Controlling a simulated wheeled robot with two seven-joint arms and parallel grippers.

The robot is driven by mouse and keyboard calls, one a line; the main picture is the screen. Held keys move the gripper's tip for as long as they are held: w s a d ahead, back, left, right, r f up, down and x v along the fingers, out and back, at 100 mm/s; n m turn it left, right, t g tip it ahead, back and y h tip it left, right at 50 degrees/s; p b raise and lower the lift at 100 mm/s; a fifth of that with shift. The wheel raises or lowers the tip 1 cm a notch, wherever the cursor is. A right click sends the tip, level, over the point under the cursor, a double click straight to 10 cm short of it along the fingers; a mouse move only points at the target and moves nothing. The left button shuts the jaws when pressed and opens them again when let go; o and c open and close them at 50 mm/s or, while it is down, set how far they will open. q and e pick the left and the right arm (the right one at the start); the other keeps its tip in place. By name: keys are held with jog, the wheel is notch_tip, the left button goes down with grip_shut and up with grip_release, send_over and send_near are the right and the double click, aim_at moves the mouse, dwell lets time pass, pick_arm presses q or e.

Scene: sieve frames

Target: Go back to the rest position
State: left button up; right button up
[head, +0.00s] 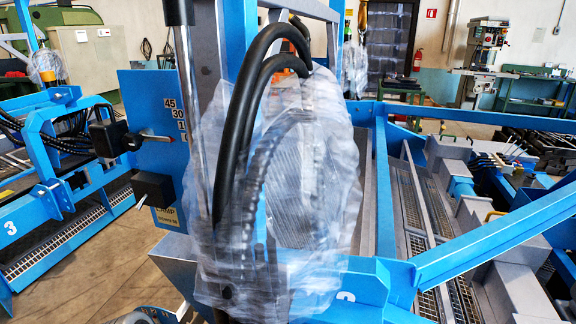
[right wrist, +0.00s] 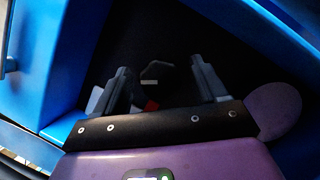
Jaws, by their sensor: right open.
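My right gripper (right wrist: 160,70) shows in the right wrist view with its two dark fingers apart. Blue panels (right wrist: 38,62) stand to the left of the fingers, and a blue beam runs at the upper right. I cannot tell whether the gripper touches them. I make out neither gripper in the head view. My left gripper is not in view.
In the head view, a blue sieve frame (head: 385,190) fills the middle and right. Clear plastic wrap (head: 320,150) and black hoses (head: 237,120) are on it, close in front. Another blue frame (head: 60,200) stands at left. Bare floor (head: 95,275) shows between them.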

jog(key=p+v, duration=0.2)
jog(key=v, duration=0.6)
jog(key=b+x, duration=0.1)
jog(key=x, duration=0.7)
jog(key=shift+b, duration=0.3)
jog(key=m+g+p, duration=0.1)
jog(key=m, duration=0.2)
jog(key=shift+r, duration=0.2)
jog(key=m+g+p, duration=0.1)
jog(key=m, duration=0.2)
jog(key=shift+m+g+p, duration=0.3)
jog(key=shift+m, duration=0.1)
jog(key=m, duration=0.2)
jog(key=shift+m+g+y+p, duration=0.3)
jog(key=shift+g+y+p, duration=0.1)
jog(key=shift+m+g+y, duration=0.4)
jog(key=shift+m+y, duration=0.1)
jog(key=shift+m, duration=0.7)
jog(key=m+y, duration=0.1)
jog(key=m, duration=0.2)
jog(key=shift+f+y, duration=0.1)
jog(key=shift+y, duration=0.2)
jog(key=m+y+b, duration=0.2)
jog(key=m, duration=0.1)
jog(key=shift+d+m+g+b, duration=0.1)
jog(key=shift+m+g+b, duration=0.2)
jog(key=shift+b, duration=0.05)
jog(key=shift+p+v, duration=0.3)
jog(key=shift+v, duration=0.45)
